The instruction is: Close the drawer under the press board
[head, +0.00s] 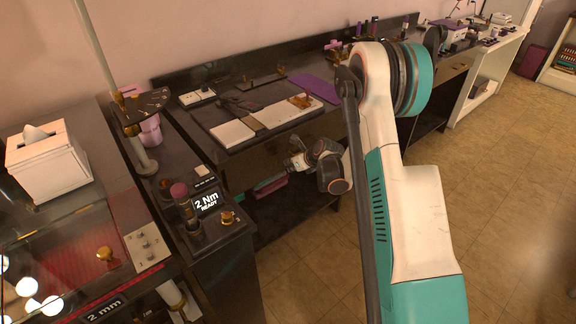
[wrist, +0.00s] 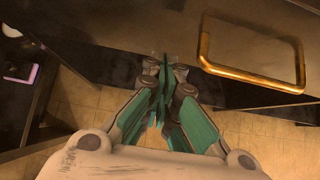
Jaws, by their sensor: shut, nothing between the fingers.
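The press board (head: 233,133), a flat board with white panels and a brass piece on it, lies on the dark bench (head: 205,113) in the head view. Under it is the dark bench front, where my arm hides part of the drawer area. In the wrist view a dark panel (wrist: 180,30), apparently the drawer front, carries a brass loop handle (wrist: 252,75). How far the drawer stands out cannot be told. My gripper (head: 262,188) is low in front of the bench. In the wrist view its teal fingers (wrist: 165,75) are together and empty, left of the handle.
A white tissue box (head: 47,165) is farther left. A purple mat (head: 315,87) lies on the bench. The tiled floor (head: 510,180) is open at right.

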